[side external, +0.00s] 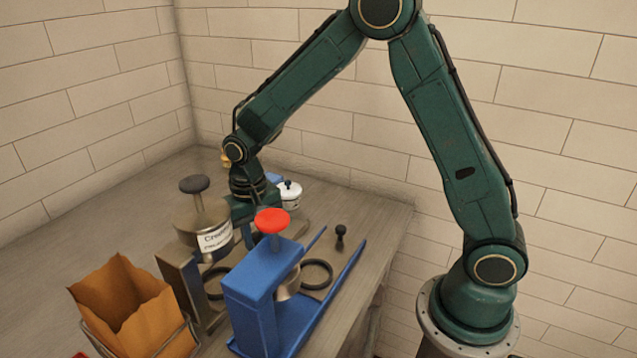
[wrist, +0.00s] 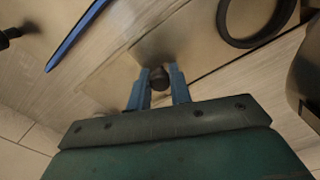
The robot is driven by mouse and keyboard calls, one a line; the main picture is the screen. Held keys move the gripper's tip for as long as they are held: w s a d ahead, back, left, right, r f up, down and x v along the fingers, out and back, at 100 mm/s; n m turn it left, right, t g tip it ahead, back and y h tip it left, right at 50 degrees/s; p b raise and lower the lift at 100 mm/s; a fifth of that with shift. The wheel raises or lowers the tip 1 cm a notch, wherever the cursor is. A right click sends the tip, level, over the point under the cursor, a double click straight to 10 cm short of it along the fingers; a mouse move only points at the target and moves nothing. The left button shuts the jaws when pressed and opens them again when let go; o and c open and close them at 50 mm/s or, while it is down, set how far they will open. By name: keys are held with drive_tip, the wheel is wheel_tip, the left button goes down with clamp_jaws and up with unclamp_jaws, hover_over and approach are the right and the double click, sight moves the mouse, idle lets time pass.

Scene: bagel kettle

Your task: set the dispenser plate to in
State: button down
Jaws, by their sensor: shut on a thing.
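My gripper (wrist: 160,74) points down, with its two blue fingers on either side of a dark round knob (wrist: 159,80) in the wrist view. The fingers are shut on this knob. A flat tan plate surface (wrist: 125,58) shows below and around the fingers; its edges are hard to make out. In the side view my gripper is behind the dispensers, and its fingertips and the held knob are hidden there. A brown metal dispenser (side external: 180,275) with a labelled hopper and dark top knob stands beside a blue dispenser (side external: 255,290) with a red top knob.
Another black knob (side external: 340,236) stands upright to the right of the blue dispenser. Dark rings (side external: 316,274) lie beside the dispensers. A white lidded jar (side external: 289,194) stands close to my gripper. A paper bag (side external: 125,305) in a wire holder is at the front left.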

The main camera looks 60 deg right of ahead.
drive_tip(key=shift+a, duration=0.3)
drive_tip(key=c, duration=1.3)
unclamp_jaws()
drive_tip(key=shift+d, duration=0.1)
drive_tip(key=shift+r, duration=0.1)
wheel_tip(320, 180, up, 14)
drive_tip(key=s+d+r+n+t, duration=0.2)
drive_tip(key=s, duration=0.9)
drive_tip(key=s+d+r+n+t, duration=0.2)
drive_tip(key=s+d+r+t, duration=0.1)
drive_tip(key=s, duration=0.9)
drive_tip(key=shift+s+n+t, duration=0.3)
